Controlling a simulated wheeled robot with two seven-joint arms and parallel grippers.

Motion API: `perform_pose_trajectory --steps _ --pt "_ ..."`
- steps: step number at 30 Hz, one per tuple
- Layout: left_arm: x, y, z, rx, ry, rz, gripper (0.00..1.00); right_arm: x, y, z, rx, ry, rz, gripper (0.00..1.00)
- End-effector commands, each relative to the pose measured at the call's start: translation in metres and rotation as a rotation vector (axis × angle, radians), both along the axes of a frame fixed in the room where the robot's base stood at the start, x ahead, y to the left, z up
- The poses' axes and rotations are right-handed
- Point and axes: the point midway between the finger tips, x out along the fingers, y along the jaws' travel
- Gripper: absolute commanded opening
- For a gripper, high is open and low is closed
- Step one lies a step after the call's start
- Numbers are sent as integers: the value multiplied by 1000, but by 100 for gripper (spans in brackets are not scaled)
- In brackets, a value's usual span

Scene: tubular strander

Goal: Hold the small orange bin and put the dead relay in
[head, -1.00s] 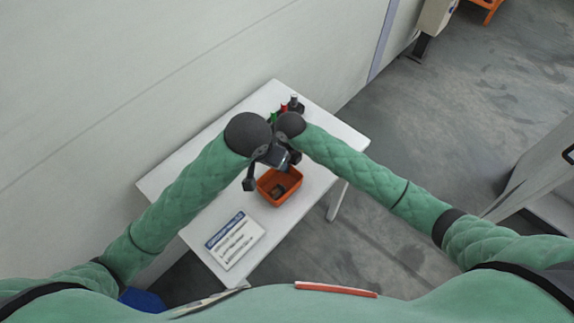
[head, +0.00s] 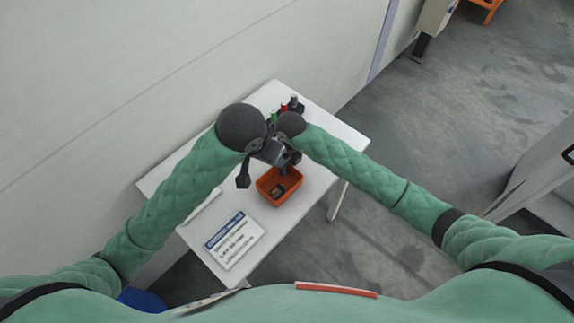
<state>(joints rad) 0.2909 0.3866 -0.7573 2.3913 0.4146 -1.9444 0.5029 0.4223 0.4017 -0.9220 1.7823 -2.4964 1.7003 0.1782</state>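The small orange bin (head: 267,196) stands on the white table in the head view. A dark block (head: 279,190) lies inside it, likely the relay; its details are too small to read. My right gripper (head: 287,165) is at the bin's far rim and appears shut on it; its fingertips are partly hidden. My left gripper (head: 254,172) is just left of and beyond the bin, apart from it. Its fingers are spread and I see nothing between them.
The white table (head: 313,205) stands against a pale wall. A printed sign (head: 235,240) lies on its near part. Small green, red and grey items (head: 285,108) stand at the far end, beyond my grippers. The table's right side is clear.

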Motion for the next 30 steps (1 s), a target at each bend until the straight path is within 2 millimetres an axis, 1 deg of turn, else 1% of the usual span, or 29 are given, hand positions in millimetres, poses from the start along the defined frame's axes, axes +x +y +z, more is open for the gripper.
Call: perform_pose_trajectory --steps 5,8,11,18,21,25,30 --pt "0 0 0 0 0 0 54 0 0 3 -1 -1 0 28" --pt "0 0 0 0 0 0 54 2 -1 12 -1 -2 -1 28" --pt "0 0 0 0 0 0 54 3 -1 28 1 -4 1 28" --pt "0 0 0 0 0 0 54 5 -4 74 1 -4 1 28" --pt "0 0 0 0 0 0 54 5 -5 91 -1 -2 1 28" --pt "0 0 0 0 0 0 54 6 -5 107 0 -1 0 28" --pt "0 0 0 0 0 0 54 6 -6 118 1 1 0 28"
